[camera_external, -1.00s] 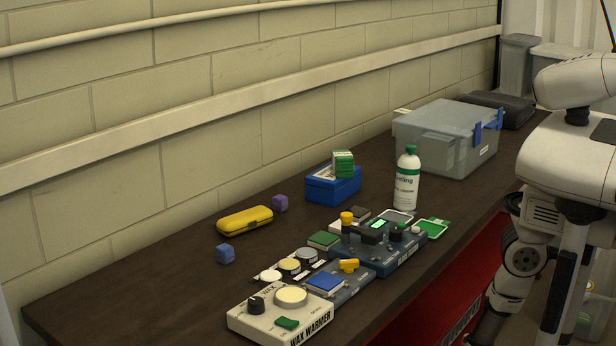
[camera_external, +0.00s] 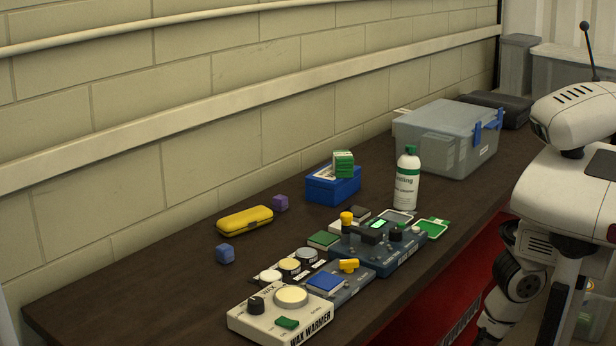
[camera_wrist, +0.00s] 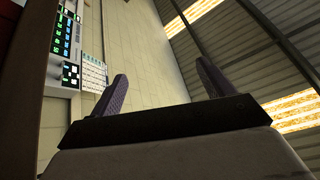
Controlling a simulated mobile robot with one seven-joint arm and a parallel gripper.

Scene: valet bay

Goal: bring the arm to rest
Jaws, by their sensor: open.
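My gripper (camera_wrist: 160,90) shows in the wrist view with its two dark fingers spread apart and nothing between them. Past the fingers are a pale wall or floor surface and a ribbed dark ceiling or wall with bright light strips. In the external view my gripper is not visible; my arm is folded low beside my body at the right edge, off the bench.
The dark bench (camera_external: 130,270) holds a wax warmer (camera_external: 280,312), a blue device (camera_external: 385,250), a white bottle (camera_external: 407,180), a blue box (camera_external: 333,187), a yellow case (camera_external: 245,220) and a grey bin (camera_external: 445,140). A lit panel (camera_wrist: 68,45) shows in the wrist view.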

